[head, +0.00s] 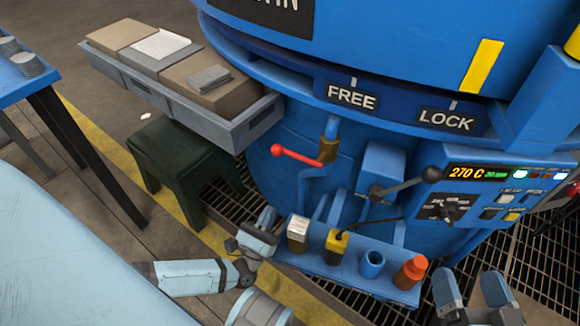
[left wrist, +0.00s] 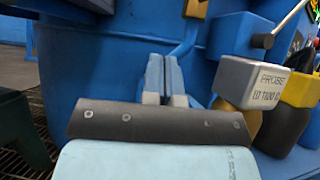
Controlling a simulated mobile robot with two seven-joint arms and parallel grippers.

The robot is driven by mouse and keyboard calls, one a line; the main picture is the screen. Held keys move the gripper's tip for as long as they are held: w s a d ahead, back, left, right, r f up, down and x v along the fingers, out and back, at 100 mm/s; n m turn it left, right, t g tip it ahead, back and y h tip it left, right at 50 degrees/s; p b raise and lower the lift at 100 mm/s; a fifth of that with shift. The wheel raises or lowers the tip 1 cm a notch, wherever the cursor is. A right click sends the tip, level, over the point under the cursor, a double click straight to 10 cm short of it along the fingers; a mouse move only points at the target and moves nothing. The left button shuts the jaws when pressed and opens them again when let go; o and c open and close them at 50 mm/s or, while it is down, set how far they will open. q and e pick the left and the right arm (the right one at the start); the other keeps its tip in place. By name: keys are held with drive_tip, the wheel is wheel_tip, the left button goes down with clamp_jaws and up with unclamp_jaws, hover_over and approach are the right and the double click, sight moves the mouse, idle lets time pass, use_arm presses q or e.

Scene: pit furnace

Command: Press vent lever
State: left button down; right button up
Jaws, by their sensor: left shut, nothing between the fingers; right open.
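A lever with a red handle (head: 297,155) sticks out to the left from a brass fitting (head: 328,149) on the blue furnace. A second lever with a black knob (head: 431,174) points right from a blue box. No label marks either as the vent lever. My left gripper (head: 267,219) is shut and empty, below the red handle and left of the tool rack. In the left wrist view its fingers (left wrist: 165,77) are together in front of the blue furnace wall; the red handle does not show there. My right gripper (head: 469,279) is open and empty, right of the rack.
The blue rack (head: 345,279) holds a white-topped probe (head: 298,229), a yellow-and-black tool (head: 335,246), a blue cup (head: 371,263) and an orange bottle (head: 410,272). A green stool (head: 182,160) and grey bin tray (head: 238,128) stand left. A control panel (head: 505,190) is right.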

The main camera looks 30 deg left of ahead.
use_arm(q)
drive_tip(key=shift+r, duration=0.1)
drive_tip(key=s+r+b+x, duration=0.1)
drive_tip(key=r+b+x, duration=0.1)
drive_tip(key=x, duration=1)
drive_tip(key=shift+r, duration=0.35)
use_arm(e)
drive_tip(key=shift+w+f+n, duration=0.15)
drive_tip(key=shift+f+n, duration=0.15)
drive_tip(key=shift+f, duration=0.45)
drive_tip(key=shift+f+g, duration=0.15)
drive_tip(key=shift+g, duration=0.25)
use_arm(q)
drive_tip(key=shift+r+m+h+p, duration=0.25)
drive_tip(key=shift+m+h+p, duration=0.15)
drive_tip(key=shift+m, duration=0.2)
